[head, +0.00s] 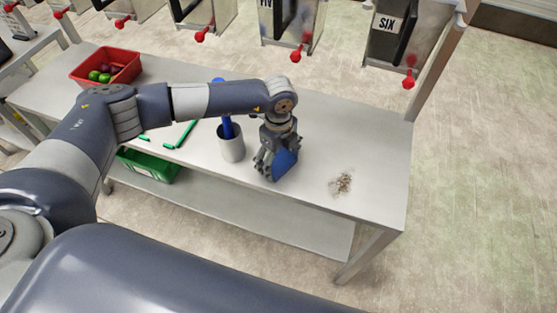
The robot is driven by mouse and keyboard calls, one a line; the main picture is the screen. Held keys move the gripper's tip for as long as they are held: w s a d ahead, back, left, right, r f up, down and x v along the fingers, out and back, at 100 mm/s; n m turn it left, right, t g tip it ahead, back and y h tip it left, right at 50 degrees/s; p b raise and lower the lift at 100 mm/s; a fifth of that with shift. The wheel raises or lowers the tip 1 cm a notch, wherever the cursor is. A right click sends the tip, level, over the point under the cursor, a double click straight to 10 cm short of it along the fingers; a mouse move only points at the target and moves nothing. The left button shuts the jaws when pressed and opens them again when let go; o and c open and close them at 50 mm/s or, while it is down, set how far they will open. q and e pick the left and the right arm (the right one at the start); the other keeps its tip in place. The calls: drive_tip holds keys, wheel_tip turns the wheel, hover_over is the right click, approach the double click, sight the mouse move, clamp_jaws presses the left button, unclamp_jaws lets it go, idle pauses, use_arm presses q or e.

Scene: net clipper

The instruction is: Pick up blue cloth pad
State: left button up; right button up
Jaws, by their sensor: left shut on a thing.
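The blue cloth pad (285,164) is in the jaws of my left gripper (270,166), over the right half of the white table. The gripper points down and is shut on the pad. Its fingers cover the pad's left part. I cannot tell whether the pad touches the tabletop. My right gripper is not in view.
A grey cup (231,148) with a blue-handled tool stands just left of the gripper. A brown dirt patch (341,184) lies to the right on the table (378,150). A red crate (122,57) with fruit stands far left. A green bin (150,168) is below.

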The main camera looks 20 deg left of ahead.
sight(279, 160)
use_arm(q)
drive_tip(key=shift+r, duration=0.15)
drive_tip(key=shift+r, duration=0.2)
wheel_tip(279, 160, up, 2)
drive_tip(key=shift+w+r+b, duration=0.1)
drive_tip(key=shift+r+b, duration=0.1)
drive_tip(key=shift+b, duration=0.5)
drive_tip(key=s+r+b, duration=0.2)
drive_tip(key=s+b, duration=0.1)
drive_tip(key=s, duration=1.3)
drive_tip(key=shift+d, duration=0.25)
